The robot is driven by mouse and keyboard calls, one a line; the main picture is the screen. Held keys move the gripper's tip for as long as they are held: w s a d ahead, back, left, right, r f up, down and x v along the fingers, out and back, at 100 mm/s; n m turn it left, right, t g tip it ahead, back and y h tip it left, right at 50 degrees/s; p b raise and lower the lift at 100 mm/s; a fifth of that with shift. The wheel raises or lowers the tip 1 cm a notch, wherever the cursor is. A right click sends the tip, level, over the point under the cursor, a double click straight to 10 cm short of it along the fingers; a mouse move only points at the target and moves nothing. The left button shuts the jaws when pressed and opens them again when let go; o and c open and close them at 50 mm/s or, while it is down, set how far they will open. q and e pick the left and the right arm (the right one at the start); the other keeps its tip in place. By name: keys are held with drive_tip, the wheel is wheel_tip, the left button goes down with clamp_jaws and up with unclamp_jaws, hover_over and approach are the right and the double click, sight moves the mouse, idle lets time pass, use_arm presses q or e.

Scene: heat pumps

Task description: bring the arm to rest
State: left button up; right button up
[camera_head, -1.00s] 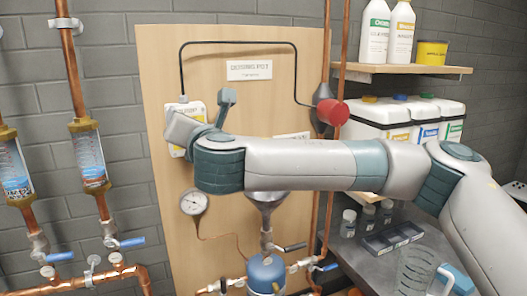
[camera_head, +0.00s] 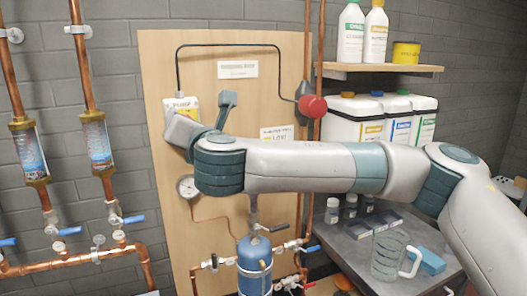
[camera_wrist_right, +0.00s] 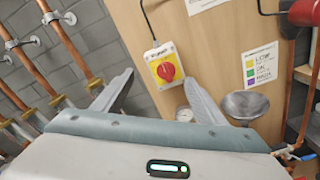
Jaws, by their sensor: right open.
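My right arm (camera_head: 300,165) comes in from the right and stretches level across the wooden board. Its wrist (camera_head: 219,165) is in front of the board, and the gripper fingers are mostly hidden in the head view. In the wrist view the right gripper (camera_wrist_right: 159,78) is open, with nothing between its fingers. Beyond the fingertips is a yellow and white switch box with a red rotary knob (camera_wrist_right: 165,70). The switch box (camera_head: 182,104) is partly covered by the gripper in the head view. My left gripper is not in view.
A wooden board (camera_head: 160,60) carries a gauge (camera_head: 187,187) and a red device (camera_head: 313,106). A steel funnel (camera_wrist_right: 252,105) is right of the fingers. A blue vessel (camera_head: 254,267) stands below the arm. Copper pipes (camera_head: 85,70) run at left. A jug (camera_head: 388,255) stands on the grey bench.

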drive_tip(key=s+d+f+m+g, duration=0.15)
drive_tip(key=f+m, duration=0.35)
drive_tip(key=f, duration=0.5)
drive_tip(key=s+d+f+m+g, duration=0.1)
drive_tip(key=s+f+m+g, duration=0.25)
drive_tip(key=f, duration=0.75)
drive_tip(key=s+d+f+m+g+h, duration=0.1)
drive_tip(key=s+d+f+m, duration=0.25)
drive_tip(key=f, duration=0.35)
drive_tip(key=s+d+f+m, duration=0.2)
drive_tip(key=d+f+m, duration=0.2)
drive_tip(key=f, duration=0.3)
drive_tip(key=s+d+f+m+g+h, duration=0.1)
drive_tip(key=s+d+f+m, duration=0.1)
drive_tip(key=d+f+m, duration=0.35)
drive_tip(key=s+d+f+m+g+h, duration=0.2)
drive_tip(key=s+d+f+m, duration=0.2)
drive_tip(key=s+d+f, duration=0.5)
drive_tip(key=s+d+f+m+g+h, duration=0.1)
drive_tip(key=s+d+f+m+g, duration=0.15)
drive_tip(key=s+d+f, duration=0.65)
drive_tip(key=s+d+f+m+g+h, duration=0.2)
drive_tip(key=s+d+f+m, duration=0.25)
drive_tip(key=s, duration=0.85)
wheel_tip(320, 180, down, 27)
drive_tip(key=s+d+f+g, duration=0.2)
drive_tip(key=s+f, duration=1.7)
drive_tip(key=shift+d, duration=0.25)
